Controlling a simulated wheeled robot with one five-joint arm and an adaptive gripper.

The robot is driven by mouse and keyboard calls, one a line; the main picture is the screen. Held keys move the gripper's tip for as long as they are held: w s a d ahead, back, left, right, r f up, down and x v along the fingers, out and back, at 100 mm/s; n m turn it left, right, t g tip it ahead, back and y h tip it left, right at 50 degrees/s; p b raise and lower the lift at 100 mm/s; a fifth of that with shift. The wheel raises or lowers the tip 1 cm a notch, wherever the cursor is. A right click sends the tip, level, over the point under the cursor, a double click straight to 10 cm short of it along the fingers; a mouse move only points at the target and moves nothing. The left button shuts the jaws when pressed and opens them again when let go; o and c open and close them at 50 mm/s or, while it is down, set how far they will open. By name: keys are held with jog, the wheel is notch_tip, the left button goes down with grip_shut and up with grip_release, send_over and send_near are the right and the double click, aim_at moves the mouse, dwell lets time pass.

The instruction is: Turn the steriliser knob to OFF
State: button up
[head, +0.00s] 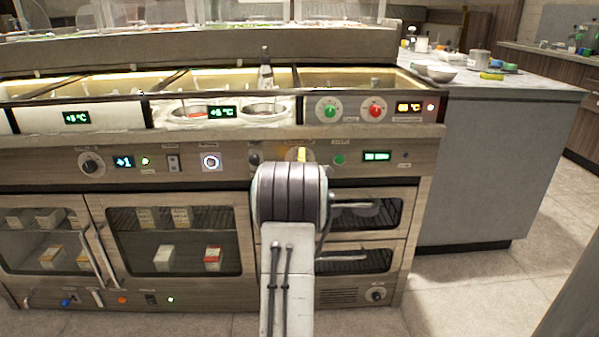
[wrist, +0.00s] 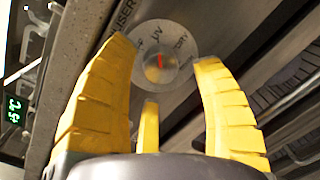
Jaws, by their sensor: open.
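The steriliser knob (wrist: 160,67) is a round metallic knob on a pale dial plate, seen in the wrist view. Its red pointer mark lies towards the UV label. I see no contact with the knob. In the head view my arm hides the knob, and only a yellow fingertip shows (head: 302,154).
The counter front (head: 210,160) carries other controls: a black knob (head: 91,164), a green knob (head: 330,110) and a red knob (head: 376,110). Oven-like drawers (head: 365,215) with handles lie below right. Open floor (head: 480,275) lies to the right.

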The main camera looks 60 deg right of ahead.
jog(key=shift+x, duration=1)
jog(key=shift+c, duration=0.3)
jog(key=c, duration=1.1)
